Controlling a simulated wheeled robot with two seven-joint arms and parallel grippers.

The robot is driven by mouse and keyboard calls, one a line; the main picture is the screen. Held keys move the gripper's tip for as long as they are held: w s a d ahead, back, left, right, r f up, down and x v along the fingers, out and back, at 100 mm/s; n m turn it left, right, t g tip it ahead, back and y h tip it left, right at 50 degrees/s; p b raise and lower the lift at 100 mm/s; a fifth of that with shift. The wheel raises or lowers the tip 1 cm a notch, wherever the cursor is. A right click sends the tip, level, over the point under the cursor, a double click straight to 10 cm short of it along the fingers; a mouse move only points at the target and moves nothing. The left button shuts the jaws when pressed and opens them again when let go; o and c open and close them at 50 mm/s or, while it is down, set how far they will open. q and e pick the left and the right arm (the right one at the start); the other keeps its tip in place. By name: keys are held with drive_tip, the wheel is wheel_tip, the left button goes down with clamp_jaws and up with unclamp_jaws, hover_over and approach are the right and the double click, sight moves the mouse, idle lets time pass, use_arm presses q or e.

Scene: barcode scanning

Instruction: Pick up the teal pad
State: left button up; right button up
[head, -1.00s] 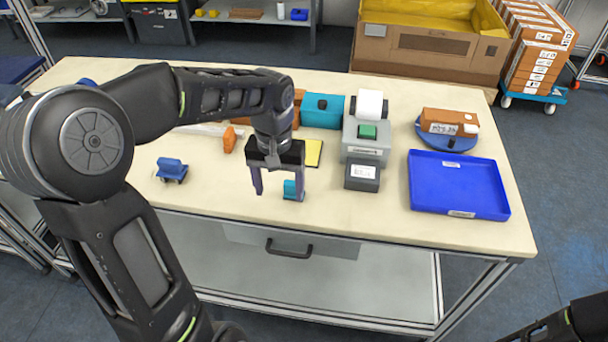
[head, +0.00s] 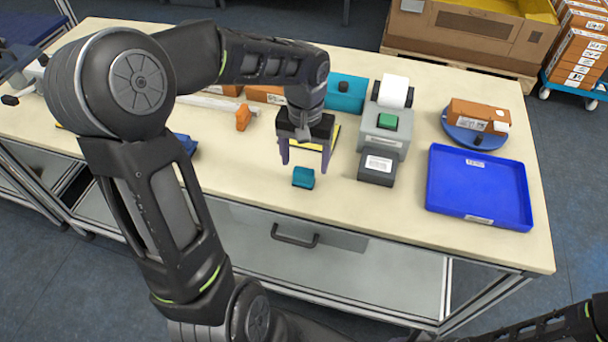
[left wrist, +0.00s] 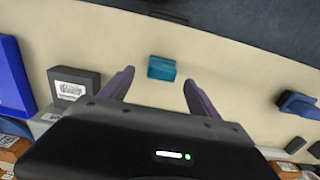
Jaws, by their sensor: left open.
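The teal pad (head: 303,177) is a small block lying on the table near its front edge. It also shows in the left wrist view (left wrist: 162,68), ahead of the fingertips and between their lines. My left gripper (head: 304,168) is open and empty, with its fingers pointing down just behind the pad in the head view. In the left wrist view the two fingers (left wrist: 158,77) are spread wide, with the pad apart from both. My right gripper is out of view; only part of my right arm shows at the bottom right of the head view.
A black box with a label (head: 377,169) and a grey printer-like device (head: 386,138) stand right of the pad. A blue tray (head: 480,187) lies farther right. A teal box (head: 346,93) and an orange item (head: 243,117) stand behind. The table (head: 240,185) around the pad is clear.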

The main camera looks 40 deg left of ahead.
sight(304, 170)
use_arm(q)
drive_tip(key=shift+f, duration=0.2)
wheel_tip(304, 170, down, 5)
drive_tip(key=shift+s+a+p, duration=0.1)
drive_tip(key=shift+p, duration=0.6)
drive_tip(key=shift+c, duration=0.4)
drive_tip(key=c, duration=1.4)
